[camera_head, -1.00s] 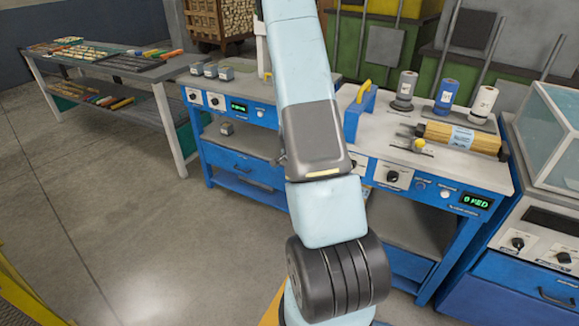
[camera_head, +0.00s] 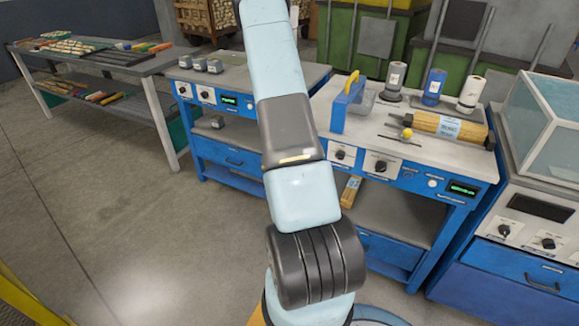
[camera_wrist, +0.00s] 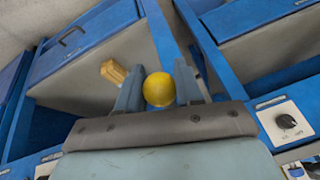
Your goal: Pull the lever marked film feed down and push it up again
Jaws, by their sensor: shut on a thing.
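A round yellow knob (camera_wrist: 158,89) is between the two fingers of my gripper (camera_wrist: 158,90) in the wrist view, and the fingers are shut on it. Its stem and any marking are hidden, so I cannot read whether it is the film feed lever. In the head view my own arm hides my gripper and this knob. Another yellow knob (camera_head: 407,133) on a thin dark rod stands on top of the right blue bench (camera_head: 365,120), apart from my gripper.
A wooden piece (camera_head: 350,190) shows under the right bench, and in the wrist view (camera_wrist: 113,71). Dial panels (camera_head: 381,165) line the bench front. Blue and white rolls (camera_head: 434,87) stand behind. A left bench (camera_head: 225,145) is close by. Open floor (camera_head: 120,235) lies left.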

